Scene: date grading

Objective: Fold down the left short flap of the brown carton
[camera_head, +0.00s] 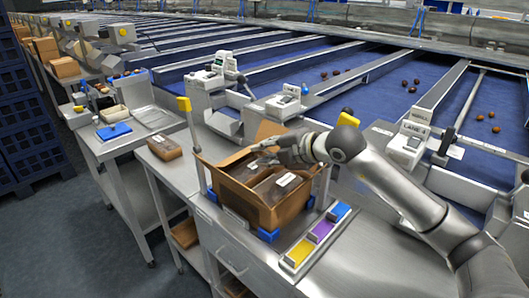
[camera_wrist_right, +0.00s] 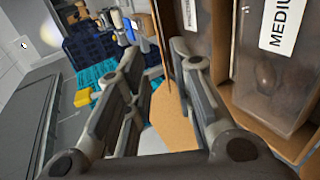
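The brown carton (camera_head: 262,208) stands open on the steel bench between blue corner blocks. It holds clear-lidded packs (camera_head: 275,187) with white labels; one label reads MEDIUM in the right wrist view (camera_wrist_right: 280,25). My right gripper (camera_head: 256,157) is over the carton's back left part, above the packs. In the right wrist view its two fingers (camera_wrist_right: 155,52) are apart, with a tan cardboard flap (camera_wrist_right: 172,118) showing between and beyond them. I cannot tell whether they touch it. The carton's left edge is partly visible; a back flap (camera_head: 268,131) stands up behind the gripper. My left gripper is not in view.
A yellow-topped post (camera_head: 184,104) rises left of the carton. Yellow, purple and blue blocks (camera_head: 321,231) lie at its front right. A closed pack (camera_head: 165,147) sits on the left bench. Label machines (camera_head: 405,147) and blue sorting lanes lie behind.

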